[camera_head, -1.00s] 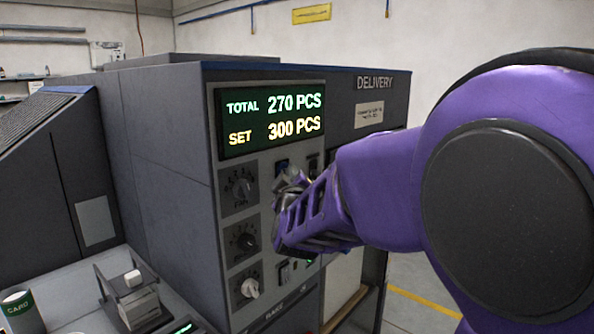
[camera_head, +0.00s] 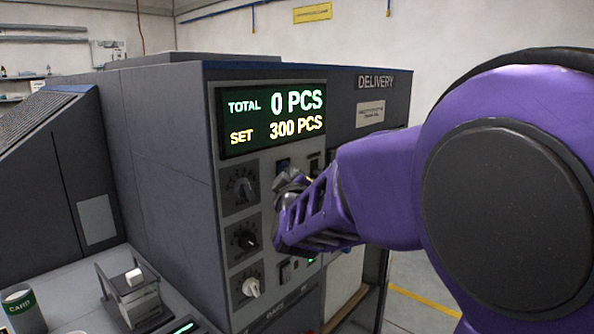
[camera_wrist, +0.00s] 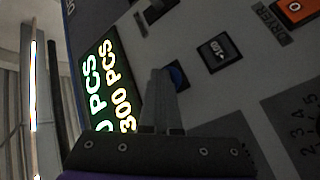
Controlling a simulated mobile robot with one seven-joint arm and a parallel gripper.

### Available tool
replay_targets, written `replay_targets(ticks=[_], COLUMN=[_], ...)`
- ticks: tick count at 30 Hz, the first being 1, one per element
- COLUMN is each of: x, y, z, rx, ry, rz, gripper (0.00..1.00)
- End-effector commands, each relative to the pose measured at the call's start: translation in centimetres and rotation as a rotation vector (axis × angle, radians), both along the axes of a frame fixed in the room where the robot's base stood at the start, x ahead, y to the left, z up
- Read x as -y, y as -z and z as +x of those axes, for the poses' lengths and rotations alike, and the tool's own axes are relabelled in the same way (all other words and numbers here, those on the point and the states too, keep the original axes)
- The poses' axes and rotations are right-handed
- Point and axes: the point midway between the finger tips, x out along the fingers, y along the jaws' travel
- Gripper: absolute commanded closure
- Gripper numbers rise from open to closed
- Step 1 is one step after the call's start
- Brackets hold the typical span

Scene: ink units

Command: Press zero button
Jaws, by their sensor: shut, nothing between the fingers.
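The display (camera_head: 270,115) on the grey machine panel reads TOTAL 0 PCS and SET 300 PCS. It also shows at the left in the wrist view (camera_wrist: 108,80). In the head view my gripper (camera_head: 288,178) is in front of the panel, right of the top dial.
Dials (camera_head: 241,188) line the panel's left side. A small stand (camera_head: 134,292) and a green-and-white can (camera_head: 20,308) are at lower left.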

Motion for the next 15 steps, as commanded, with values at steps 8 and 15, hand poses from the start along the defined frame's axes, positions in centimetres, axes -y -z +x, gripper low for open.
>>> replay_targets(ticks=[8,15], x=[0.93,0.97], y=[0.07,0.04], z=[-0.84,-0.84], rx=[0.000,-0.001], ry=[-0.001,-0.001], rz=[0.000,0.000], gripper=[1.00,1.00])
